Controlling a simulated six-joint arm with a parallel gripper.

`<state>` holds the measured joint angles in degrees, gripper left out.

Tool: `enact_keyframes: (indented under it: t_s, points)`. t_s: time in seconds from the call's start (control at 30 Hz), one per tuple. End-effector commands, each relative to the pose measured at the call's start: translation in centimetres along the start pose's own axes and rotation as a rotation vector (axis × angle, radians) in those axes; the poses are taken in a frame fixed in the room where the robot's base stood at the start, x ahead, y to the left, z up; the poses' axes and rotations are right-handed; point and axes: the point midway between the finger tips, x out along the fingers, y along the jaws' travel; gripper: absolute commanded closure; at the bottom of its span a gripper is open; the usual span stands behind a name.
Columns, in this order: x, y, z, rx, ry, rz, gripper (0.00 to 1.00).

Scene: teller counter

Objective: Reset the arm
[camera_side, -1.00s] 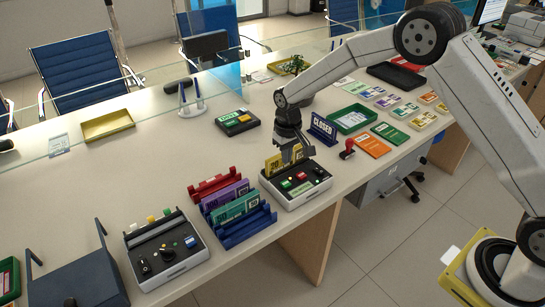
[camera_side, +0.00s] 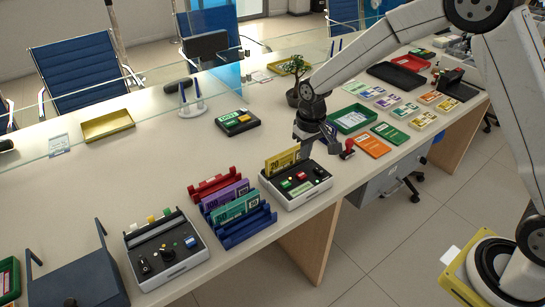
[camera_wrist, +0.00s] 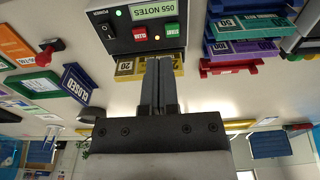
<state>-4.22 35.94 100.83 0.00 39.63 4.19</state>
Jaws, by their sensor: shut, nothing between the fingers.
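My gripper (camera_side: 304,150) is shut and empty, held just above the back edge of the note-counting machine (camera_side: 298,186) in the side view. The yellow "20" notes (camera_side: 281,162) stand upright in the back of that machine, to the left of my fingers. In the wrist view my gripper (camera_wrist: 158,62) shows its two fingers pressed together, in front of the yellow notes (camera_wrist: 127,68). The machine (camera_wrist: 125,30) shows there upside down, with a "055 NOTES" display and green and red buttons. Whether the fingers touch the notes cannot be told.
A rack (camera_side: 247,232) with purple and green note bundles stands left of the machine. A red-handled stamp (camera_side: 347,146) and a green tray (camera_side: 350,112) stand to the right. A potted plant (camera_side: 296,68) stands behind my arm. A second control box (camera_side: 148,268) sits front left.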

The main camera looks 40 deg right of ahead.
Motion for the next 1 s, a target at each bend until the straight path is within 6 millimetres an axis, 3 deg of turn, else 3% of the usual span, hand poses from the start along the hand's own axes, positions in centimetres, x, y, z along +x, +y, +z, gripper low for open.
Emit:
enact_keyframes:
  t_s: [0.3, 0.7, 0.83, 1.0]
  points:
    - [-3.3, 1.7, 6.6, 0.001, 0.066, -0.001, 1.00]
    - [-5.2, 3.1, 15.7, 0.001, 0.144, 0.002, 1.00]
    - [-5.3, 3.4, 17.8, 0.001, 0.160, 0.004, 1.00]
    - [-5.3, 3.5, 19.0, 0.000, 0.169, 0.005, 1.00]
